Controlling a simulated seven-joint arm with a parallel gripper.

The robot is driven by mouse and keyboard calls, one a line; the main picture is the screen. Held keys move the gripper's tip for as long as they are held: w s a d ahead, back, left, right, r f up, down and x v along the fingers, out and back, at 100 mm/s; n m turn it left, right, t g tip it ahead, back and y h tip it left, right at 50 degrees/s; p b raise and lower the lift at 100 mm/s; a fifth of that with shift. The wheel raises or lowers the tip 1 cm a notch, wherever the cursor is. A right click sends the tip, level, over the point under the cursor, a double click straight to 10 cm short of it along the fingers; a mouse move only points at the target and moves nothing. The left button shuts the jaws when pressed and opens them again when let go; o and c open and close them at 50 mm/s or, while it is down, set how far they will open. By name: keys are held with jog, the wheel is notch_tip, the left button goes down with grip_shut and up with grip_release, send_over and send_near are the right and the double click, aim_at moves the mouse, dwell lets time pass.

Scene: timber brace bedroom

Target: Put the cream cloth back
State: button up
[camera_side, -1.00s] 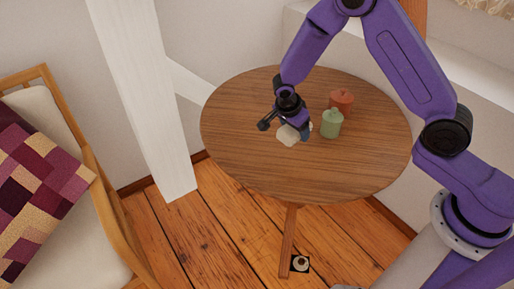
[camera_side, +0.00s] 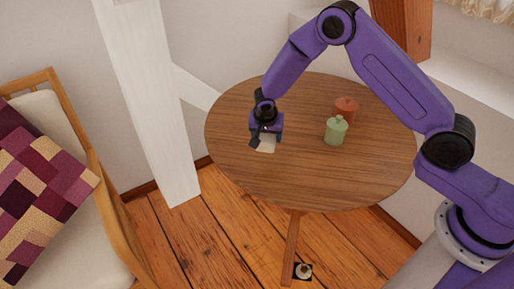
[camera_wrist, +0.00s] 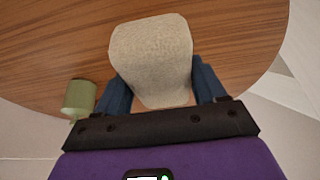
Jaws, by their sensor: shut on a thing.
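The cream cloth (camera_wrist: 152,50) is between the two fingers of my gripper (camera_wrist: 160,95) in the wrist view, and the gripper is shut on it. In the side view the cloth (camera_side: 266,144) shows below my gripper (camera_side: 264,137), over the left part of the round wooden table (camera_side: 300,185). Part of the cloth is hidden by the gripper. I cannot tell whether its lower edge touches the table.
A green lidded jar (camera_side: 335,131) stands right of my gripper, and it also shows in the wrist view (camera_wrist: 79,98). A reddish jar (camera_side: 346,107) stands behind it. The front of the table is clear. A white timber post (camera_side: 150,100) rises left of the table.

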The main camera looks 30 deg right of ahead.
send_over(257, 155)
notch_tip(257, 155, down, 6)
jog(key=shift+r, duration=0.2)
jog(key=shift+f, duration=1.55)
jog(key=shift+f, duration=0.15)
jog(key=o, duration=1)
jog(key=shift+v, duration=6.15)
